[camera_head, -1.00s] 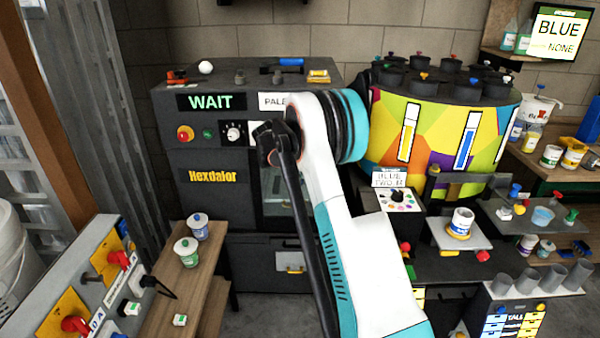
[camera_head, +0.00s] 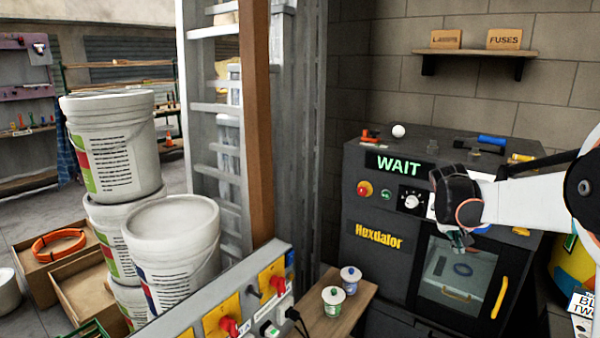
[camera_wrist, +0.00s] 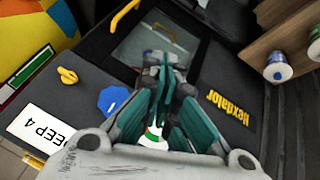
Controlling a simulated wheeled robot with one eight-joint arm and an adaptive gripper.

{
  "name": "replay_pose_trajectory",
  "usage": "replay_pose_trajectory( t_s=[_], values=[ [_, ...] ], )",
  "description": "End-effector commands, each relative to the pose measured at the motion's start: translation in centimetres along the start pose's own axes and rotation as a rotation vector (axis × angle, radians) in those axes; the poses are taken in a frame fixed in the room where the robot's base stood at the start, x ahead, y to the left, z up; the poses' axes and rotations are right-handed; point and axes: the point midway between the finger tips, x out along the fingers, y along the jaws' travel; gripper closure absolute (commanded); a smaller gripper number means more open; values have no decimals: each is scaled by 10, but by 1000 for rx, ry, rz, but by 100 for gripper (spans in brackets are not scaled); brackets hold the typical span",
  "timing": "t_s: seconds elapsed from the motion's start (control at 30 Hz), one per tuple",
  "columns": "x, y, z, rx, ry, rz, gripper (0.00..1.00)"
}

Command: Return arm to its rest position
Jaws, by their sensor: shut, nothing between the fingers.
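My arm reaches in from the right edge of the head view, its white link roughly level. My gripper (camera_head: 458,240) hangs at its end in front of the dark Hexdalor machine (camera_head: 366,215), just above the window of its door. In the wrist view my gripper's teal and grey fingers (camera_wrist: 166,72) are together, with no held object. The door window (camera_wrist: 150,42) lies behind the fingertips there. Whether the fingers touch the machine cannot be told.
The machine shows WAIT (camera_head: 398,164). Two small lidded cups, one blue (camera_head: 350,279) and one green (camera_head: 333,300), stand on a wooden bench. White buckets (camera_head: 113,150) are stacked at left, beside a switch panel (camera_head: 247,300). A shelf (camera_head: 476,54) hangs on the wall.

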Motion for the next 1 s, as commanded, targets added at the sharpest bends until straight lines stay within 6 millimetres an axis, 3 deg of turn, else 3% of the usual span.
replay_pose_trajectory(
  t_s=[0.03,0.2,0.5,0.7,1.0],
  values=[
    [-20,-4,11,-11,8,-22,100],
    [-73,-14,48,-46,35,-93,100],
    [-148,-30,130,-104,83,-214,100],
    [-181,-40,192,-140,117,-294,100],
    [-206,-55,289,-187,166,-408,100]
  ],
)
